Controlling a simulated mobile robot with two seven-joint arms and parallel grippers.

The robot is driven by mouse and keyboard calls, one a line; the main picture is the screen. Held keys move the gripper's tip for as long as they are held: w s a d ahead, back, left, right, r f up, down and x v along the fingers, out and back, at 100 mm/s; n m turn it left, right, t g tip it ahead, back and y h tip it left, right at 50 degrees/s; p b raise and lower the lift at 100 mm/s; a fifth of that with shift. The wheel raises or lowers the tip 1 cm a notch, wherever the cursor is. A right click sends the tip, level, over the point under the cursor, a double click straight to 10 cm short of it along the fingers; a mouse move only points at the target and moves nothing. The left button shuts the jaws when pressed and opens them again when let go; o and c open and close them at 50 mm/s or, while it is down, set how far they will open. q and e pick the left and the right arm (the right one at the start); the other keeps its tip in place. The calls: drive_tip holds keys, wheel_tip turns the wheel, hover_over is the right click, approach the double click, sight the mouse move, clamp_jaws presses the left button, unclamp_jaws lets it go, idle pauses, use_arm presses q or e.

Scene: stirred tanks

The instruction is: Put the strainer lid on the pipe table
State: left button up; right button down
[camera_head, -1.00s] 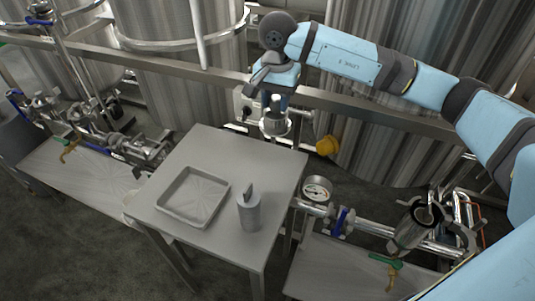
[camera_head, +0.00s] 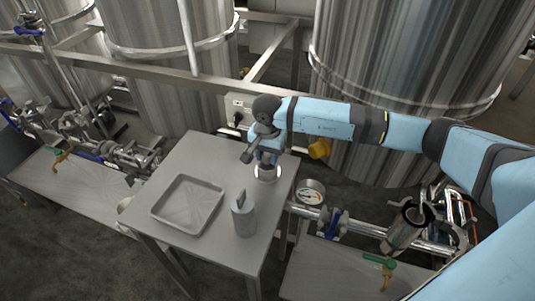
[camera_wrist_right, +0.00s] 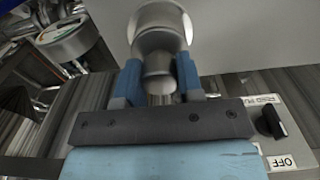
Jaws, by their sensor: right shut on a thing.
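The strainer lid (camera_head: 267,173) is a shiny round metal piece in my right gripper (camera_head: 266,158). In the right wrist view the two blue fingers of the right gripper (camera_wrist_right: 160,82) are shut on the narrow neck of the strainer lid (camera_wrist_right: 160,35). In the head view the lid appears over the back right part of the grey pipe table (camera_head: 205,157). I cannot tell whether it touches the top. The table top also shows in the right wrist view (camera_wrist_right: 245,35). My left gripper is not in view.
A grey square tray (camera_head: 188,205) and a grey cylinder (camera_head: 244,219) with an upright tab stand on the table. The table's back part is clear. A round gauge (camera_head: 311,190) and pipework with an open strainer body (camera_head: 408,225) are to the right. Large tanks stand behind.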

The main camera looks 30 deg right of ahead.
drive_tip(key=shift+f, duration=0.2)
drive_tip(key=c, duration=0.8)
unclamp_jaws()
drive_tip(key=shift+o, duration=0.2)
drive_tip(key=shift+r, duration=0.1)
drive_tip(key=shift+r, duration=0.55)
wheel_tip(320, 180, up, 11)
drive_tip(key=b, duration=0.1)
